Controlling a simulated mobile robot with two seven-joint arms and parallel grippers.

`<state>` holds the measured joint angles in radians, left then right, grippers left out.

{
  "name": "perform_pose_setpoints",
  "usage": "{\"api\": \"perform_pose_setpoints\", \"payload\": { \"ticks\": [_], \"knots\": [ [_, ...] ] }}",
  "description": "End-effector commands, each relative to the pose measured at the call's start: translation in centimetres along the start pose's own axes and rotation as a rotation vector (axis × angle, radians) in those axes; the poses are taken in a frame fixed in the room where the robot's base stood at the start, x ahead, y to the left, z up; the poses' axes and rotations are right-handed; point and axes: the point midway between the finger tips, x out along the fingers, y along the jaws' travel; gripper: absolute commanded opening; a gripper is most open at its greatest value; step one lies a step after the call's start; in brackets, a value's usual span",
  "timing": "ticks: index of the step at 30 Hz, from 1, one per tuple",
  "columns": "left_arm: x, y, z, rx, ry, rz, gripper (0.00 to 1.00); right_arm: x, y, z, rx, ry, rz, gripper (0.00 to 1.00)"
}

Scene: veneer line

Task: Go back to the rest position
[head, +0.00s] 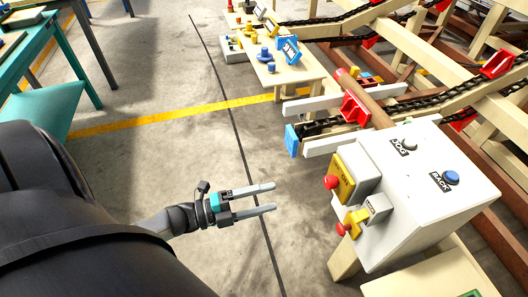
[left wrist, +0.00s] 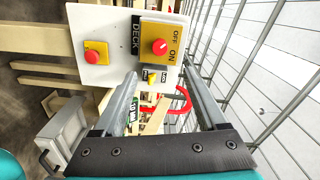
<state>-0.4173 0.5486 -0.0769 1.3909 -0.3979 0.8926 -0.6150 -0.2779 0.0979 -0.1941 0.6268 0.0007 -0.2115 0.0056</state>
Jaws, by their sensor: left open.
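My left gripper (head: 270,198) is open and empty in the head view, its two fingers pointing right over the bare floor. It is left of the white control box (head: 425,215) and apart from it. In the left wrist view the two parallel fingers of the left gripper (left wrist: 165,80) are spread with nothing between them. A panel (left wrist: 88,48) with red buttons and a yellow OFF/ON plate (left wrist: 160,45) shows beyond them. My right gripper is in neither view.
The control box carries a blue BACK button (head: 451,177), a JOG knob (head: 409,145) and red buttons (head: 331,182). A chain conveyor (head: 440,105) stands behind it. A teal table (head: 45,108) is at upper left. The floor between is clear, with a yellow line (head: 150,118).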

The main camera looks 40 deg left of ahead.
Motion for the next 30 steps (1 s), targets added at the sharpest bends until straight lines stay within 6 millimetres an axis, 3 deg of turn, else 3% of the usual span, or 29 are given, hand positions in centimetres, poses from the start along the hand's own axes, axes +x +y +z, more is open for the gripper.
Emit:
{"api": "perform_pose_setpoints", "payload": {
  "ticks": [13, 17, 20, 24, 26, 30],
  "knots": [
    [0.0, 0.2, 0.1, -0.007, -0.009, 0.004, 0.74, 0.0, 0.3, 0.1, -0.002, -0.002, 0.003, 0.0],
    [-0.4, 2.8, 1.7, -0.107, -0.117, 0.044, 0.74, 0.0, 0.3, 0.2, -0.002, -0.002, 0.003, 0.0],
    [-1.7, 7.7, 3.9, -0.288, -0.306, 0.115, 0.74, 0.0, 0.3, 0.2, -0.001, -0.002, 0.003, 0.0],
    [-5.6, 17.4, 5.1, -0.627, -0.646, 0.247, 0.74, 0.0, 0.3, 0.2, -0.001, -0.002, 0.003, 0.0],
    [-7.6, 21.5, 4.3, -0.767, -0.787, 0.305, 0.74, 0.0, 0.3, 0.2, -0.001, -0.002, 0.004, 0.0],
    [-12.5, 29.7, 0.1, -1.052, -1.092, 0.44, 0.74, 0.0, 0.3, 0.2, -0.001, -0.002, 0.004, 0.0]
  ]
}}
